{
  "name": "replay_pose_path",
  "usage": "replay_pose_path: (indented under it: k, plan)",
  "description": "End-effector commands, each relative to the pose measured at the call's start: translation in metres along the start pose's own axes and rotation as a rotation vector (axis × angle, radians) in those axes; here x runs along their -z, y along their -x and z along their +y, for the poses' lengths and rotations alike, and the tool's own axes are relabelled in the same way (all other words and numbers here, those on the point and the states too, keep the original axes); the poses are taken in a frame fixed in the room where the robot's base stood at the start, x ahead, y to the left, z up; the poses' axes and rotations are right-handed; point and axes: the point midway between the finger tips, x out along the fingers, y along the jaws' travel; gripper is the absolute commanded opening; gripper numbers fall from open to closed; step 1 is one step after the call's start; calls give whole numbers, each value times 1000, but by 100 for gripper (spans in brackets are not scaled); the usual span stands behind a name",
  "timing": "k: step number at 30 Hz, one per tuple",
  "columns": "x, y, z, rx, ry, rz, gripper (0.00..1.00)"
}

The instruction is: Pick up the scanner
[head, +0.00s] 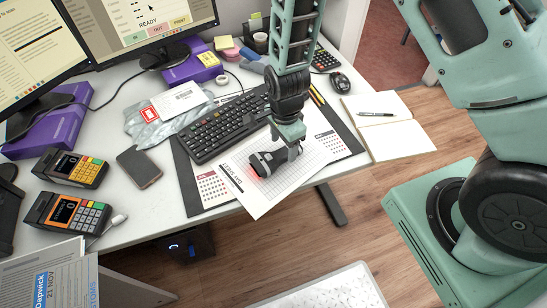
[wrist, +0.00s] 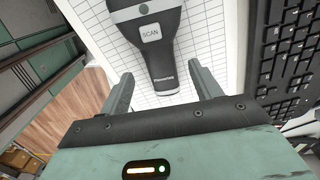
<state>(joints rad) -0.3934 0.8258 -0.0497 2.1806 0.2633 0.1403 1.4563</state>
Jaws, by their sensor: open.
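The scanner (head: 262,164) is a dark handheld device with a grey part, lying on a printed sheet on the desk. A red glow shows on the paper at its left.
A black keyboard (head: 222,122) lies just behind the scanner. An open notebook (head: 395,140) with a pen is on the right. Two card terminals (head: 72,167) and a phone (head: 139,166) are on the left. The desk's front edge is close to the sheet.

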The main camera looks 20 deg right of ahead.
Motion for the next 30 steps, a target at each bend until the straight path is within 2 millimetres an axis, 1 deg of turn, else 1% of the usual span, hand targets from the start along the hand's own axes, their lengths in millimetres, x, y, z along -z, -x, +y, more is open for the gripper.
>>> replay_pose_path:
  k: [3, 6, 9, 15, 16, 17, 18, 20, 21, 22, 30]
  plan:
    - [-1, -17, 0, -4, 1, 0, 64]
    - [-1, -27, -1, -2, 0, 0, 64]
    - [-1, -32, -1, 0, 1, 0, 64]
    - [-1, -33, -1, 0, 2, 0, 64]
    - [-1, -33, -1, 0, 2, 0, 61]
    - [-1, -33, -1, 0, 2, 0, 52]
    - [-1, -33, -1, 0, 1, 0, 41]
    - [-1, -33, -1, 0, 2, 0, 25]
    - [-1, -33, -1, 0, 2, 0, 14]
    - [-1, -33, -1, 0, 1, 0, 10]
    - [-1, -32, -1, 1, 2, 0, 10]
